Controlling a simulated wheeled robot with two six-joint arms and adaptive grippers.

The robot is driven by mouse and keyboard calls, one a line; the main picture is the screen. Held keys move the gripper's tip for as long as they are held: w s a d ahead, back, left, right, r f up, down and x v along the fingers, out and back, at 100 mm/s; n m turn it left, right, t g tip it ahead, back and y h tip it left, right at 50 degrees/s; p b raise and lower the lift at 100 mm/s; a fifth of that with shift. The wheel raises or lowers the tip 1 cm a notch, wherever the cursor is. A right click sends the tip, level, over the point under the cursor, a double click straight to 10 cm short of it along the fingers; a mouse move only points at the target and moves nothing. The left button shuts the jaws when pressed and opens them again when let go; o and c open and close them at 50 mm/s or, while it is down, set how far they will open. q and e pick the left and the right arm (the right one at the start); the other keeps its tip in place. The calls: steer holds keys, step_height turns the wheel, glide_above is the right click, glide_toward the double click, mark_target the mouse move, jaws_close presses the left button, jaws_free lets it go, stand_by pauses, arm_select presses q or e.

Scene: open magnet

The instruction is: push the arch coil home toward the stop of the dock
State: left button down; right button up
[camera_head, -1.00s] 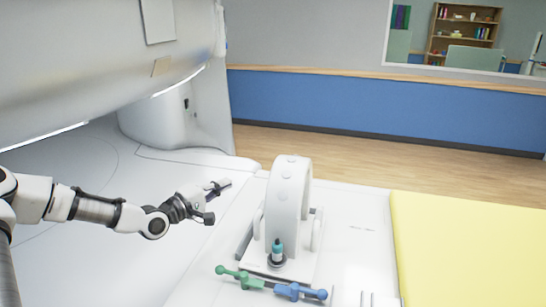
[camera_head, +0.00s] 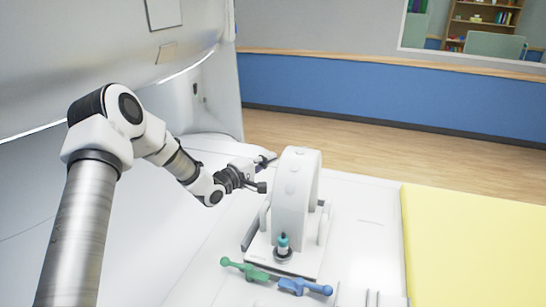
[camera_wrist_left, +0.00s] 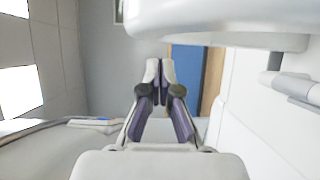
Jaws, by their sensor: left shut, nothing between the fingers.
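The arch coil (camera_head: 296,200) is a white upright arch with round pads on its face. It stands on the white dock (camera_head: 315,262) on the table, and a teal-capped plug (camera_head: 283,243) stands at its near foot. My left gripper (camera_head: 268,158) is shut and empty, just left of the arch's upper part in the head view. In the left wrist view the shut fingers (camera_wrist_left: 159,72) point ahead, and a white curved body hangs over the top of the picture. I cannot tell whether the fingers touch the arch. The stop is not clearly visible. My right gripper is out of view.
A green handle (camera_head: 245,270) and a blue handle (camera_head: 304,287) lie in front of the dock. A yellow pad (camera_head: 470,250) covers the table's right side. The large magnet housing (camera_head: 90,60) overhangs the left.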

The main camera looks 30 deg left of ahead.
arm_select(q)
steer(key=shift+d, duration=0.8)
steer(key=shift+d+b, duration=0.6)
steer(key=shift+d, duration=0.25)
